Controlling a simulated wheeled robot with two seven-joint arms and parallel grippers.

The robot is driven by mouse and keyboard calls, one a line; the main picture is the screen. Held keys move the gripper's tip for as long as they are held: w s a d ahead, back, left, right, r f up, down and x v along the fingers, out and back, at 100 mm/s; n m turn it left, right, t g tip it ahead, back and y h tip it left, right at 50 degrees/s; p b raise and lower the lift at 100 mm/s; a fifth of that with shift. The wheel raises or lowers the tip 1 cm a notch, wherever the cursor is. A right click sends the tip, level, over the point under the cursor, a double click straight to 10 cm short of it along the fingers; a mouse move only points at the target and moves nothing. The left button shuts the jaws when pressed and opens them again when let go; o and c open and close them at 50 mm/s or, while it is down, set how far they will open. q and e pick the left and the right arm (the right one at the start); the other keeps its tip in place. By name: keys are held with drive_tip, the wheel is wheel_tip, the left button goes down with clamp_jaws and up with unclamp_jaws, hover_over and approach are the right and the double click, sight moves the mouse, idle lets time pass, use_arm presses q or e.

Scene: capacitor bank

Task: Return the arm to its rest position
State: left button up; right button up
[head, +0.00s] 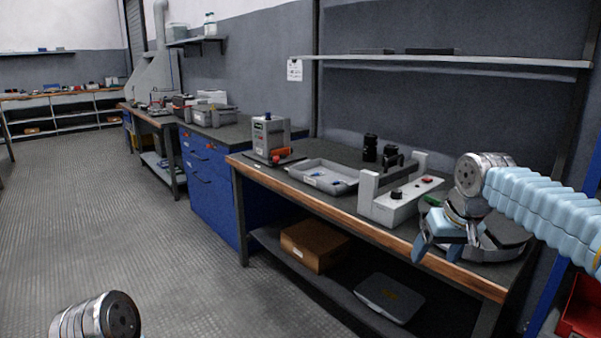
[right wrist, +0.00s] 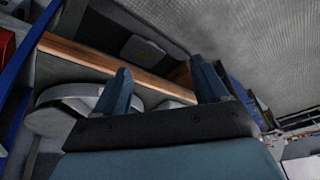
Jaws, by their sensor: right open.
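My right arm (head: 545,203) comes in from the right in a pale blue ribbed sleeve. My right gripper (head: 446,246) hangs over the front right part of the workbench (head: 330,201), its blue fingers apart and nothing between them. In the right wrist view the gripper (right wrist: 160,75) also shows open and empty, with the wooden bench edge (right wrist: 85,55) beyond the fingers. A round grey object (head: 503,250) lies on the bench behind the gripper, partly hidden by it. At the lower left only a metal joint of my left arm shows; its gripper is out of view.
A grey fixture with a handle (head: 396,207) stands left of the gripper. Further left are a shallow grey tray (head: 322,184) and a grey instrument box (head: 267,137). A wall shelf (head: 450,61) runs above. A red bin (head: 581,312) is at lower right. The floor at left is clear.

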drive_tip(key=a+f+g+y, duration=0.1)
drive_tip(key=a+f, duration=0.3)
drive_tip(key=f, duration=0.6)
drive_tip(key=a+f+y, duration=0.1)
drive_tip(key=a+f, duration=0.2)
drive_tip(key=f, duration=0.6)
drive_tip(key=a+f+g+y, duration=0.1)
drive_tip(key=a+f, duration=0.3)
drive_tip(key=f, duration=0.6)
drive_tip(key=s+a+f+m, duration=0.1)
drive_tip(key=s+a+f, duration=0.2)
drive_tip(key=s+f, duration=0.7)
drive_tip(key=s+a+f+g, duration=0.1)
drive_tip(key=s+a+f, duration=0.2)
drive_tip(key=s+f, duration=0.7)
drive_tip(key=s, duration=0.4)
drive_tip(key=shift+m, duration=0.4)
